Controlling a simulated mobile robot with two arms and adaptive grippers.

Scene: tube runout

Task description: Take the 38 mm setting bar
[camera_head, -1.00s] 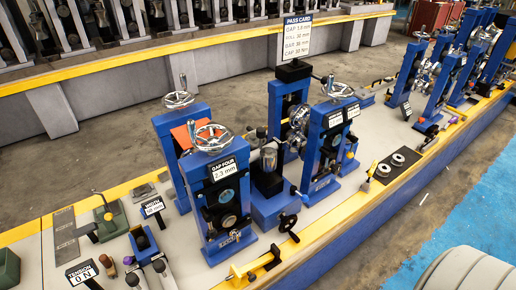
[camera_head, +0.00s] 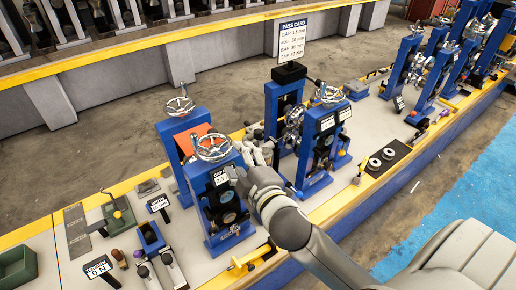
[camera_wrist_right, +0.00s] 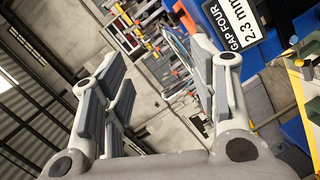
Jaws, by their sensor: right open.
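I cannot tell which piece is the 38 mm setting bar; no bar with a readable 38 mm mark shows. My right gripper (camera_head: 250,163) is beside the blue gap four stand (camera_head: 219,205), in front of its upper part and partly covering its label. In the right wrist view the right gripper (camera_wrist_right: 160,90) is open, with nothing between its fingers. The gap four label (camera_wrist_right: 250,22), reading 2.3 mm, shows there at the upper right. A pass card (camera_head: 307,38) stands behind on a black block; its small print is hard to read. My left gripper is out of view.
A handwheel (camera_head: 211,148) tops the gap four stand. A second blue stand (camera_head: 318,155) is to its right. A black mat (camera_head: 373,171) with two rings lies farther right. A green tray (camera_head: 17,268) and tension sign (camera_head: 97,266) are at the left. Yellow edging runs along the bench.

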